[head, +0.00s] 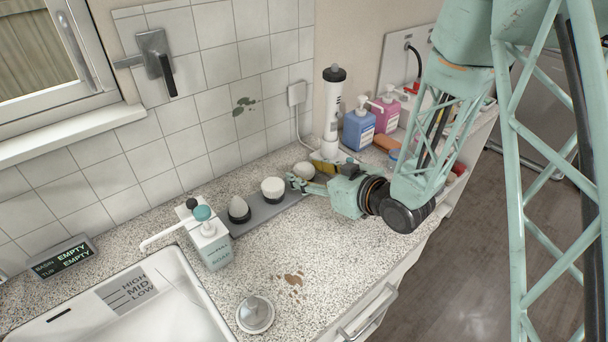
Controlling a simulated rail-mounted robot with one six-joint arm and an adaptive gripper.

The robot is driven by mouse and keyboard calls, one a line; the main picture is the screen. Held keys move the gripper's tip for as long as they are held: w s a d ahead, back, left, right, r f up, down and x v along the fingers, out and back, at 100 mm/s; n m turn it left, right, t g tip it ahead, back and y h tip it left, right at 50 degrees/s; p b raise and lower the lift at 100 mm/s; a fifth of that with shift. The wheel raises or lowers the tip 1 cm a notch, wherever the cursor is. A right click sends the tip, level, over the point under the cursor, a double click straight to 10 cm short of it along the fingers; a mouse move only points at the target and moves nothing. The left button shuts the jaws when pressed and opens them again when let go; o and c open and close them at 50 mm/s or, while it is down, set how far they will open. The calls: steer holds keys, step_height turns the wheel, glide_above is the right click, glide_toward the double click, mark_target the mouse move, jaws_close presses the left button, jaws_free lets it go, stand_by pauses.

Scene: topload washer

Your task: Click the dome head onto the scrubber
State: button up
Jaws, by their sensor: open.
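Three white scrubber heads with dark bases sit in a row on a grey strip tray (250,223) along the wall. The rightmost, rounded one (304,169) looks like the dome head. Left of it are a flat-topped head (273,187) and a pointed head (239,207). A white upright cylinder with a black top (332,112), likely the scrubber, stands at the back by the wall; its lower end is partly hidden. My gripper (303,184) is low over the counter, open, its fingers close beside the dome head. I cannot tell whether they touch it.
A soap dispenser (209,240) stands left of the tray, beside the white basin (160,300). Blue (358,128) and pink (386,113) pump bottles stand at the back right. The front counter is mostly clear.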

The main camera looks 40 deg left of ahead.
steer(key=shift+w+a+f, duration=0.15)
steer(key=shift+a+f, duration=0.05)
steer(key=shift+a, duration=0.4)
steer(key=c, duration=0.9)
